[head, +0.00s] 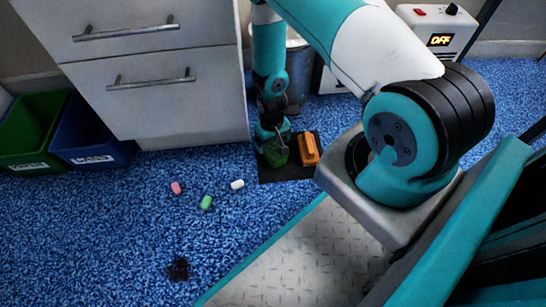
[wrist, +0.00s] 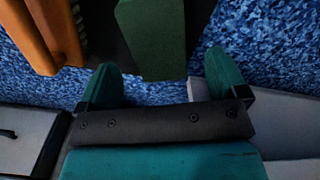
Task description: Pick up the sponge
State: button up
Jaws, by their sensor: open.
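The green sponge (head: 275,156) sits on a dark mat (head: 282,174) on the floor, next to an orange brush. In the wrist view the sponge (wrist: 152,38) is a green block just beyond my fingertips, in line with the gap between them. My gripper (head: 272,132) is open and points down over the sponge, partly hiding it in the head view. In the wrist view my gripper (wrist: 163,72) has its two teal fingers apart with nothing held. I cannot tell whether a finger touches the sponge.
The orange brush (head: 309,148) lies close beside the sponge and shows in the wrist view (wrist: 40,38). A white drawer cabinet (head: 160,95) stands left of my gripper, with a bin (head: 297,60) behind. Chalk-like pieces (head: 206,203) and a dark stain (head: 177,269) lie on open blue carpet.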

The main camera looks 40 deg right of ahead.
aim_at(273, 148)
jog(key=shift+s+f+b, duration=0.2)
jog(key=shift+f+b, duration=2.35)
jog(key=shift+f, duration=0.6)
jog(key=shift+r, duration=0.1)
jog(key=shift+c, duration=0.4)
jog(key=c, duration=1)
notch_tip(273, 148, up, 20)
jog(key=p, duration=1.2)
